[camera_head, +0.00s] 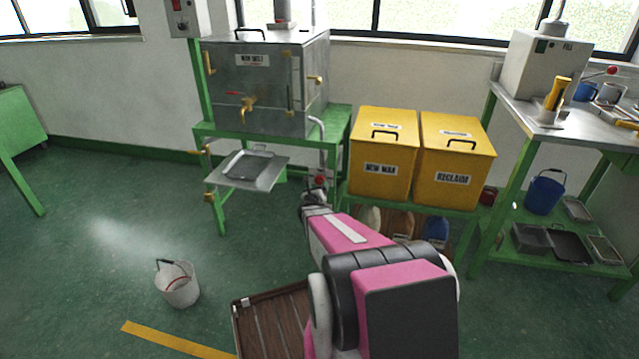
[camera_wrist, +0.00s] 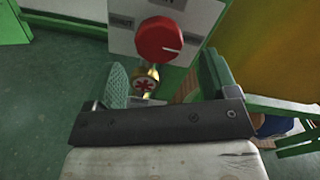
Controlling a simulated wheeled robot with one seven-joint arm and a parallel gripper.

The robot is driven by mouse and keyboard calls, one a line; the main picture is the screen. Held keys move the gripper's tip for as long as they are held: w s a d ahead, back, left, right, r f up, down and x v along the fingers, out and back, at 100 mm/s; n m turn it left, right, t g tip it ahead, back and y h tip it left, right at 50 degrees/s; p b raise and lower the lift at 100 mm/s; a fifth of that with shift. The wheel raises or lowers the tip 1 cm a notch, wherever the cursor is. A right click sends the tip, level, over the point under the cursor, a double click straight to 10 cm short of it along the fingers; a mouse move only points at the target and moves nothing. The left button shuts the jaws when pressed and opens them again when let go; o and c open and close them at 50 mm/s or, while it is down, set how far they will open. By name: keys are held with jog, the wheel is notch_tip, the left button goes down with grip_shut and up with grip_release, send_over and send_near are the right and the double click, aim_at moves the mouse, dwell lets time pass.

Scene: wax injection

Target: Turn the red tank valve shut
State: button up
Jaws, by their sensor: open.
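A round red knob (camera_wrist: 160,38) sits on a light labelled plate (camera_wrist: 122,40) in the wrist view. A white line on its face points to the right. Just below it is a brass fitting with a small red handwheel (camera_wrist: 145,84). My gripper (camera_wrist: 163,74) is open, its fingers either side of the brass fitting in the picture. The knob lies beyond the fingertips, and I see no contact. In the head view the red knob (camera_head: 319,180) shows small beside my gripper (camera_head: 314,195), below the right side of the metal tank (camera_head: 265,85).
The tank stands on a green frame (camera_head: 270,137) with a brass tap and a tray (camera_head: 250,172). Yellow bins (camera_head: 384,155) stand close on the right. A white bucket (camera_head: 177,285) and a brown slatted crate (camera_head: 270,320) are on the floor. Floor at left is clear.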

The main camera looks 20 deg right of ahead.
aim_at(320, 182)
jog(key=x, duration=0.5)
jog(key=shift+s, duration=0.1)
jog(key=c, duration=0.9)
jog(key=shift+c, duration=0.2)
